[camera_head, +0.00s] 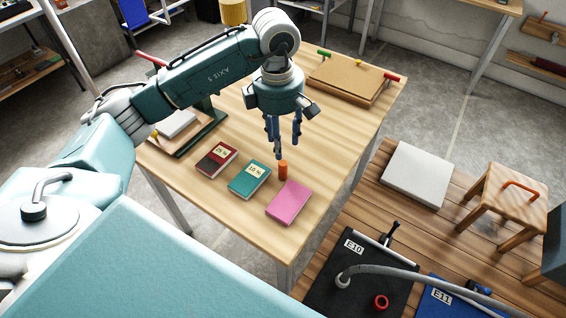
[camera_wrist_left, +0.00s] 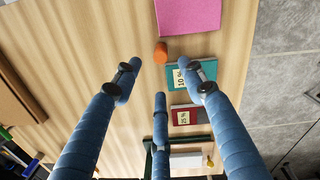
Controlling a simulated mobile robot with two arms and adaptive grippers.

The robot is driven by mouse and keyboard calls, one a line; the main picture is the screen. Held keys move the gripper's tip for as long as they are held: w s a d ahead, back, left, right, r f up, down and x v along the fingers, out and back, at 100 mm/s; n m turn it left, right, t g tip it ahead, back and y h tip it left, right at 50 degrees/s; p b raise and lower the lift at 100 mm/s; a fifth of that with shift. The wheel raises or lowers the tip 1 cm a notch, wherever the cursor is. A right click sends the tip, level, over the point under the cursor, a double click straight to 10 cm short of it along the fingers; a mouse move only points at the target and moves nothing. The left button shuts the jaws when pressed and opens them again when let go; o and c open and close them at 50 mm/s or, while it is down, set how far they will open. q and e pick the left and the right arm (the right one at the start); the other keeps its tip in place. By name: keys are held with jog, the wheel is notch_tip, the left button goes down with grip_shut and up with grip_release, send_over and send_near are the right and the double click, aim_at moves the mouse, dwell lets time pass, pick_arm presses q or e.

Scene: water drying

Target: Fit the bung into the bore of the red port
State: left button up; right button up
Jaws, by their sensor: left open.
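The bung looks to be the small orange cylinder (camera_head: 283,170), upright on the wooden table between the teal book and the pink book. It also shows in the left wrist view (camera_wrist_left: 161,53). My left gripper (camera_head: 284,146) is open and empty above the table, its blue fingers pointing down close to the bung without holding it. In the left wrist view its fingers (camera_wrist_left: 161,85) are spread, with the bung beyond their tips. The red port (camera_head: 381,302) is a red ring on the black E10 panel at the lower right; its bore looks dark. My right gripper is out of view.
A red book (camera_head: 217,159), the teal book (camera_head: 249,180) and the pink book (camera_head: 289,202) lie near the bung. A brown board (camera_head: 347,82) lies at the table's back. A grey hose (camera_head: 430,274) crosses above the black panel (camera_head: 330,283) and blue E11 panel (camera_head: 440,298).

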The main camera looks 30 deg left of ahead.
aim_at(282, 163)
pick_arm(q)
jog(key=n, duration=0.3)
jog(key=n+b, duration=0.1)
jog(key=shift+s+a+f+n+t, duration=0.25)
jog(key=shift+s+a+n+t, duration=0.05)
jog(key=shift+a, duration=0.05)
notch_tip(282, 163, down, 5)
jog(key=n, duration=0.4)
jog(key=shift+w+h, duration=0.1)
jog(key=shift+h, duration=0.2)
jog(key=f, duration=0.1)
jog(key=f+p, duration=0.1)
jog(key=f, duration=0.1)
jog(key=d+f, duration=0.1)
jog(key=shift+w+f+p, duration=0.2)
jog(key=shift+f+p, duration=0.15)
jog(key=shift+p, duration=0.05)
jog(key=shift+w+f+t, duration=0.1)
jog(key=shift+f+t, duration=0.2)
jog(key=shift+f, duration=0.05)
jog(key=shift+c, duration=0.3)
grip_shut()
